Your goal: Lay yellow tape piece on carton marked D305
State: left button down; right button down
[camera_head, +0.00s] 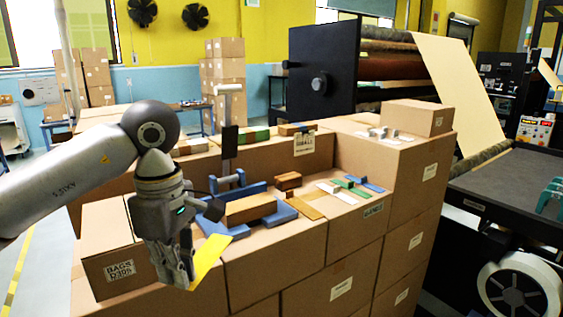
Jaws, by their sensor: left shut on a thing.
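The yellow tape piece (209,259) is a flat bright strip, tilted. My left gripper (184,282) points down and is shut on one end of it, in front of the carton stack. A carton (106,235) at the left end of the stack has a label (120,271) whose top line reads BAGS; its second line is too small to read surely. Other labels, on a back carton (304,143) and a front one (373,210), are also unclear, so I cannot tell which reads D305. My right gripper is out of view.
Blue holders (279,215) with a brown block (251,208) stand on the cartons behind my gripper. White (336,193), green (350,187) and blue strips (368,184) lie to their right. A taller carton (417,117) and the roll machine (324,70) stand beyond.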

pick_arm(q)
jog(key=s+a+f+m, duration=0.1)
jog(key=s+f+m, duration=0.1)
jog(key=f+m, duration=0.5)
jog(key=s+a+f+m, duration=0.1)
jog(key=s+f+m, duration=0.2)
jog(key=f+m, duration=0.5)
jog(key=shift+s+a, duration=0.2)
jog(key=shift+a, duration=0.05)
jog(key=shift+a, duration=0.1)
jog(key=shift+s+f+b, duration=0.1)
jog(key=shift+f+b, duration=0.2)
